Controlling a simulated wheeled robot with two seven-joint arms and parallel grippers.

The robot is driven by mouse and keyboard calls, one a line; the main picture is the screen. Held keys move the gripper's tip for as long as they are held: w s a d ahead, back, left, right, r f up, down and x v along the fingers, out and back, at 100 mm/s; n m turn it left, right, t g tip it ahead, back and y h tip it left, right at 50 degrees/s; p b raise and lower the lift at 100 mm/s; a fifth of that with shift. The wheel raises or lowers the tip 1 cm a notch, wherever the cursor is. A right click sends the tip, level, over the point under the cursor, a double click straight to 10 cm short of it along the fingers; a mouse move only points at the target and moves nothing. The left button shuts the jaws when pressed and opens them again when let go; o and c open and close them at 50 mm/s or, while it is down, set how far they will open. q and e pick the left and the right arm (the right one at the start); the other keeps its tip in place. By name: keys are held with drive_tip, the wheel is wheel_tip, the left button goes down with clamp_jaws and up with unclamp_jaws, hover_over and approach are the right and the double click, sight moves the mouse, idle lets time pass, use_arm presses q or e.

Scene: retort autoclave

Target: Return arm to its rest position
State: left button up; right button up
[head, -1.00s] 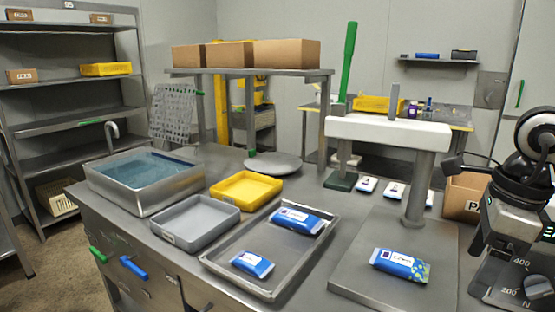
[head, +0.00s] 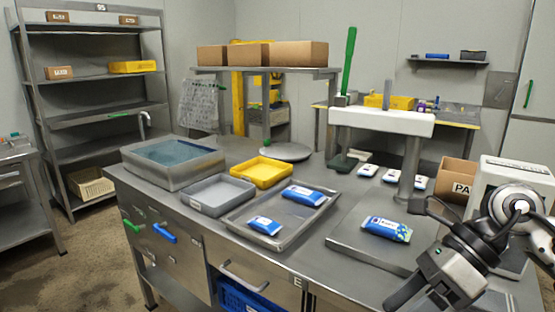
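My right arm enters at the right edge of the head view. Its gripper (head: 412,296) points down and left over the front right of the steel bench (head: 335,262). The fingertips are dark and partly cut off by the lower frame edge, so their opening is not clear. I see nothing held in it. A blue and white pouch (head: 386,229) lies on a flat plate to the gripper's upper left, apart from it. My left gripper is not in view.
A steel tray (head: 238,222) holds two blue pouches. A grey bin (head: 200,204), a yellow bin (head: 262,184) and a water basin (head: 190,178) stand to its left. A white-topped sealer-like stand (head: 380,121) and a cardboard box (head: 452,175) are behind the gripper.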

drive_tip(key=a+r+m+t+y, duration=0.25)
drive_tip(key=a+m+y, duration=0.45)
drive_tip(key=a+y, duration=0.4)
drive_tip(key=w+d+f+m+t+h, duration=0.2)
drive_tip(key=f+m+t+h, duration=0.25)
drive_tip(key=m+t, duration=0.6)
drive_tip(key=w+d+f+m+t+h, duration=0.2)
drive_tip(key=d+f+m+t+h, duration=0.25)
drive_tip(key=m, duration=1.05)
drive_tip(key=s+f+m+g+h, duration=0.3)
drive_tip(key=s+f+m, duration=0.2)
drive_tip(key=f, duration=0.5)
drive_tip(key=s+f+m+g+h, duration=0.3)
drive_tip(key=s+f+m, duration=0.3)
drive_tip(key=f, duration=0.3)
drive_tip(key=shift+a+f+m+h, duration=0.3)
drive_tip(key=shift+f+m+h, duration=0.05)
drive_tip(key=shift+m+h, duration=0.3)
drive_tip(key=shift+d, duration=0.1)
